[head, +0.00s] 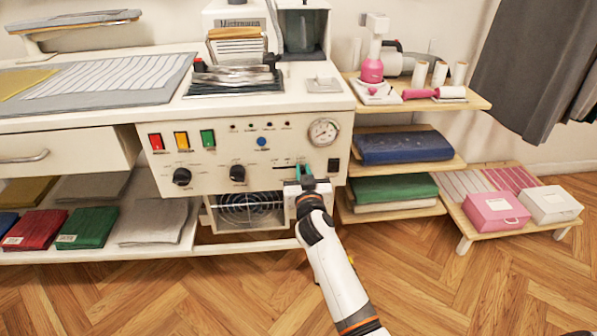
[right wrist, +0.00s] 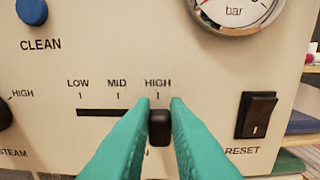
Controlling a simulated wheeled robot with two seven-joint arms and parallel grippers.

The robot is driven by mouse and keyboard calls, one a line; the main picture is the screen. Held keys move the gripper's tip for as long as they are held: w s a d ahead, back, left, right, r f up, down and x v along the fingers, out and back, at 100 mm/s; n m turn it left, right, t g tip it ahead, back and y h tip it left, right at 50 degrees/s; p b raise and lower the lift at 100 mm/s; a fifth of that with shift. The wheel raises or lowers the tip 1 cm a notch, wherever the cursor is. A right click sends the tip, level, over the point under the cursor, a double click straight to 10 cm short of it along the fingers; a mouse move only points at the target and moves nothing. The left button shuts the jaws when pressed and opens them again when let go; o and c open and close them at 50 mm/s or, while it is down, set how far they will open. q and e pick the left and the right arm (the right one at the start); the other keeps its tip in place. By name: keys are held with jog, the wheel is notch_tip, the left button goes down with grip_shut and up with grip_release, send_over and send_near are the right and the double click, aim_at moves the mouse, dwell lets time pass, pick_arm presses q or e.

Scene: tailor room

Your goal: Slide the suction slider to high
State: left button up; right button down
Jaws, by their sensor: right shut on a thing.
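The suction slider is a small black knob (right wrist: 159,127) on a dark horizontal slot (right wrist: 105,113) in the cream control panel (head: 225,140). In the right wrist view the slot is marked LOW, MID and HIGH, and the knob stands under the HIGH mark (right wrist: 158,84) at the slot's right end. My right gripper (right wrist: 160,110) has its teal fingers on both sides of the knob, shut on it. In the head view my right gripper (head: 305,175) is at the panel's lower right and hides the knob. My left gripper is not in view.
A black RESET switch (right wrist: 256,115) is just right of the fingers. A pressure gauge (head: 324,131) and a blue CLEAN button (head: 262,141) are above. Wooden shelves with folded cloth (head: 405,146) stand close on the right. The floor in front is clear.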

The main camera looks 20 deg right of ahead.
jog(key=shift+d, duration=0.2)
jog(key=c, duration=1.4)
grip_release()
jog(key=shift+s+d, duration=0.1)
jog(key=shift+d, duration=0.05)
jog(key=p+v, duration=0.1)
jog(key=v, duration=1.1)
